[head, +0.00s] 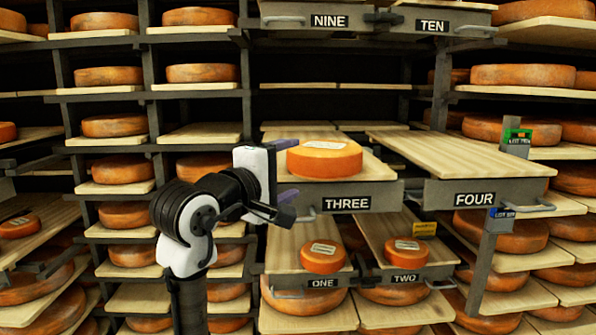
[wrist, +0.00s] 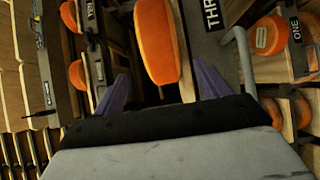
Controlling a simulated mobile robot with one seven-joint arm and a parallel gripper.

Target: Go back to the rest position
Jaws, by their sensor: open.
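My gripper (head: 287,172) is at the left side of the drawer labelled THREE (head: 360,198), with its jaws apart. An orange cheese wheel (head: 324,158) with a pale label rests on that drawer's wooden board, just right of the gripper. In the wrist view my two purple fingers (wrist: 163,88) are spread and nothing is held between them. The orange wheel (wrist: 157,38) is beyond the fingertips there. Whether a finger touches the wheel cannot be told.
Drawer FOUR (head: 470,193), pulled out on the right, has an empty board. Below, drawers ONE (head: 300,260) and TWO (head: 425,262) each hold a small wheel. Shelves with many wheels (head: 115,125) stand on the left.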

